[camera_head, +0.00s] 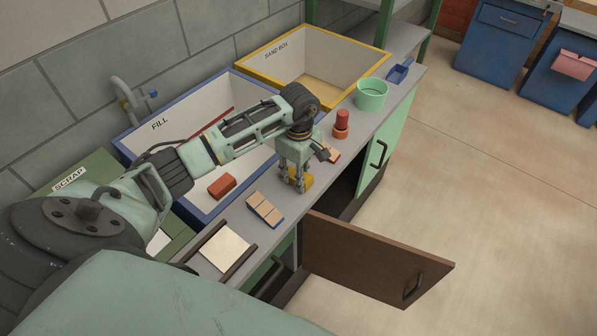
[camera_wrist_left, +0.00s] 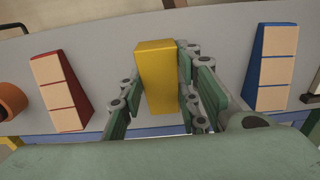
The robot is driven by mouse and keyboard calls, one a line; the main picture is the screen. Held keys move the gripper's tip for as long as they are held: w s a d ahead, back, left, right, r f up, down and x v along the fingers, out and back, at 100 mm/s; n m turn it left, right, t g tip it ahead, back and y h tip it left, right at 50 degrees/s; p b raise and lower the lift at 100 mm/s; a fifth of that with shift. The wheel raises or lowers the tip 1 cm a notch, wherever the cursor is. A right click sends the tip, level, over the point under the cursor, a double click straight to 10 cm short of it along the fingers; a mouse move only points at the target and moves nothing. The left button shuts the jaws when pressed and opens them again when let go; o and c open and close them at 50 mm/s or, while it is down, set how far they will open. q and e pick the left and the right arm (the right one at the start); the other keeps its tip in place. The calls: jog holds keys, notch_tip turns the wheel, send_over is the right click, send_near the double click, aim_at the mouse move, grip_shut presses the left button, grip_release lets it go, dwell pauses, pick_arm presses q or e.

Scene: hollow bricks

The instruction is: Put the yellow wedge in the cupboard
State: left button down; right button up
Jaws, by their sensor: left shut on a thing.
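The yellow wedge (camera_head: 303,182) is at the counter's front part in the head view. My left gripper (camera_head: 293,183) comes down over it and is shut on it. In the left wrist view the yellow wedge (camera_wrist_left: 156,72) sits between the fingers. I cannot tell if it touches the counter. The cupboard (camera_head: 340,203) is under the counter, with a dark opening just right of the gripper. Its brown door (camera_head: 370,255) stands swung open into the room. The inside of the cupboard is mostly hidden. My right gripper is out of view.
A blue-edged tan-topped wedge (camera_head: 265,209) and a red-edged one (camera_wrist_left: 61,88) flank the gripper. The FILL bin (camera_head: 163,186) lies behind. The floor in front is clear.

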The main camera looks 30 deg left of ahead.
pick_arm(q)
jog(key=shift+f, duration=0.15)
jog(key=c, duration=1.3)
grip_release()
jog(key=shift+r, duration=0.35)
notch_tip(320, 180, up, 12)
jog(key=b, duration=0.2)
jog(key=shift+f+b, duration=0.15)
jog(key=shift+b, duration=0.25)
